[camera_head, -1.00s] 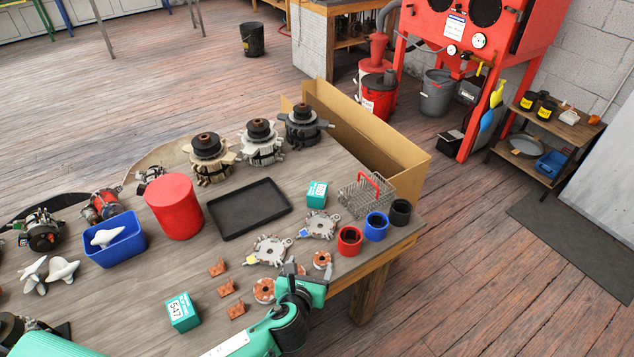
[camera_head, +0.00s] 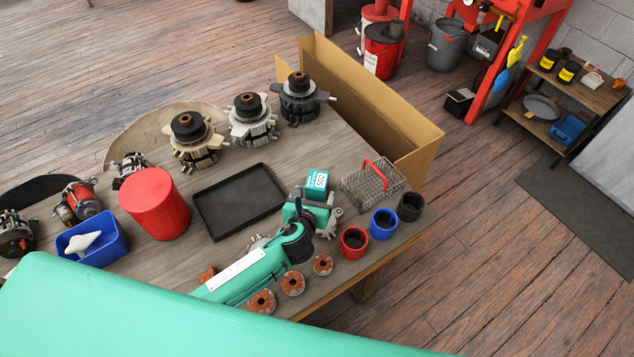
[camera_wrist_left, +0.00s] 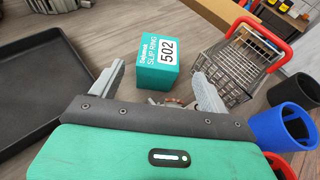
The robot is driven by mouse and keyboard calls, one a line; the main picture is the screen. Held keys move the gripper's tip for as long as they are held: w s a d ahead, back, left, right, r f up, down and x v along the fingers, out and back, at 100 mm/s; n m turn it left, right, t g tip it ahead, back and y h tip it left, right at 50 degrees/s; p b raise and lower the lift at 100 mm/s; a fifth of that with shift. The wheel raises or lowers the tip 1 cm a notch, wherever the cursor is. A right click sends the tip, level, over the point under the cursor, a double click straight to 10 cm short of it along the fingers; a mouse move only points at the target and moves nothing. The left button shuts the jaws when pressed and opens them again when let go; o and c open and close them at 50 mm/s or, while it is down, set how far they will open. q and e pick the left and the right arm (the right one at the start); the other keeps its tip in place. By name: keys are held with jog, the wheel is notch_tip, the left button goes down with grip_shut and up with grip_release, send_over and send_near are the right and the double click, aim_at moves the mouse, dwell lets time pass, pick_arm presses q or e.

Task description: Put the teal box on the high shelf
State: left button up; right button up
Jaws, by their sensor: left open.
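The teal box (camera_head: 317,184), marked 502, stands on the workbench (camera_head: 345,143) between the black tray and the wire basket. In the left wrist view the teal box (camera_wrist_left: 158,62) reads "slip ring" and lies just ahead of the fingers. My left gripper (camera_head: 308,208) is low over the bench on the near side of the box. In the left wrist view my left gripper (camera_wrist_left: 160,84) is open and empty, its fingers spread wider than the box. A small wooden rack (camera_head: 585,97) stands at the far right; I cannot tell if it holds the high shelf.
The black tray (camera_head: 204,207) lies left of the box. The wire basket (camera_head: 374,183) with a red handle is close on its right.

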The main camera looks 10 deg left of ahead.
aim_at(317, 182)
pick_arm(q)
jog(key=shift+p+x, duration=0.55)
jog(key=shift+x, duration=3.05)
jog(key=shift+a, duration=0.15)
jog(key=shift+c, duration=0.5)
jog(key=c, duration=1.1)
jog(key=shift+r, duration=0.1)
